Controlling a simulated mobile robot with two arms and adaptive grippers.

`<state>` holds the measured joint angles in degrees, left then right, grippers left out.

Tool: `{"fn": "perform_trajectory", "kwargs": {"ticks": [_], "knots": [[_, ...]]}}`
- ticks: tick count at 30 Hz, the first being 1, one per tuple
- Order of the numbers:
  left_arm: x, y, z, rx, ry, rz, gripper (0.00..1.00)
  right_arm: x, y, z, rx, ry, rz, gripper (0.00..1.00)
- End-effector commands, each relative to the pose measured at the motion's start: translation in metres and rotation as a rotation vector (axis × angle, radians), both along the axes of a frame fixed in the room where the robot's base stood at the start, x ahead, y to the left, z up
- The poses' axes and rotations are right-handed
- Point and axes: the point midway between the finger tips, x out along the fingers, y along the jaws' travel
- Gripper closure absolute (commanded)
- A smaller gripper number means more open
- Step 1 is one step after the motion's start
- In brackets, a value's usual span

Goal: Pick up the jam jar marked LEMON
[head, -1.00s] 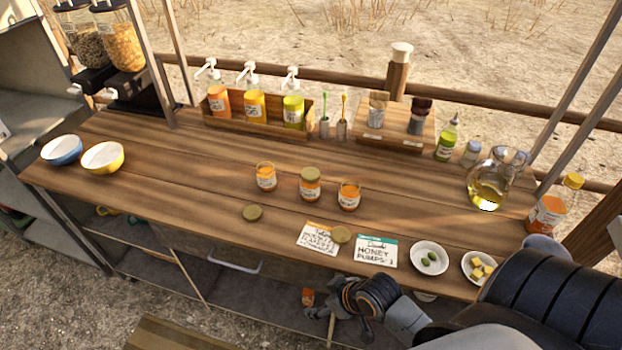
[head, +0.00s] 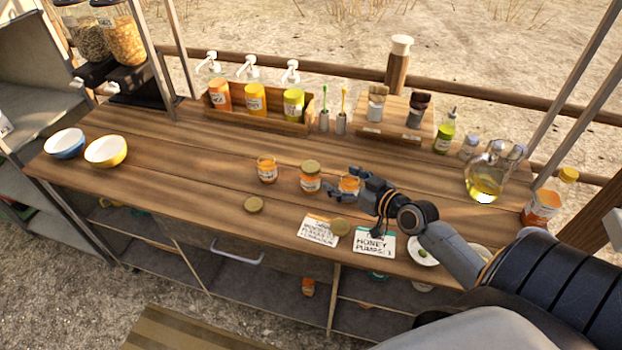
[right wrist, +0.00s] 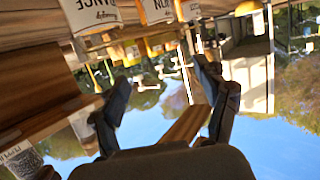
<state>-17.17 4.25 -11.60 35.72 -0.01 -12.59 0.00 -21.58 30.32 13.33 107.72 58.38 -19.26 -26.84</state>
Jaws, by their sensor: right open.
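Three small jam jars stand in a row on the wooden counter: a left open one (head: 267,170), a middle one with a gold lid (head: 310,178), and a right one (head: 349,184), partly hidden by my right gripper (head: 358,184). Their labels are too small to read in the head view. The right wrist view is upside down. It shows an ORANGE label (right wrist: 100,14) and another label (right wrist: 156,10), seemingly ending in "ON", cut by the top edge. My right gripper's fingers (right wrist: 165,100) are apart with nothing between them. My left gripper is not in view.
Loose gold lids (head: 254,205) (head: 341,227) and cards (head: 374,242) lie in front of the jars. Behind are a pump-bottle rack (head: 270,123) and a wooden stand (head: 395,133). An oil jug (head: 487,182) is at right, bowls (head: 105,151) at left. The counter's left middle is clear.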

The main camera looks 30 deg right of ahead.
Motion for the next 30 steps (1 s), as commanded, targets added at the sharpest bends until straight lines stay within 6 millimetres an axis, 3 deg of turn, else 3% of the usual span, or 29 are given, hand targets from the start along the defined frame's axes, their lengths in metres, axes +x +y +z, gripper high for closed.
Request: {"fn": "perform_trajectory", "kwargs": {"ticks": [9, 17, 30], "knots": [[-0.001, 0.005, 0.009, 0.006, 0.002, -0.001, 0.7, 0.055, 0.008, -0.016, 0.002, 0.001, 0.001, 0.26], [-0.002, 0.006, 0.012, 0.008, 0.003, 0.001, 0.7, 0.071, 0.011, -0.021, 0.001, 0.003, 0.004, 0.26], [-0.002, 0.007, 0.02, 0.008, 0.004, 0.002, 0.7, 0.116, 0.019, -0.037, 0.0, 0.004, 0.003, 0.26]]}}
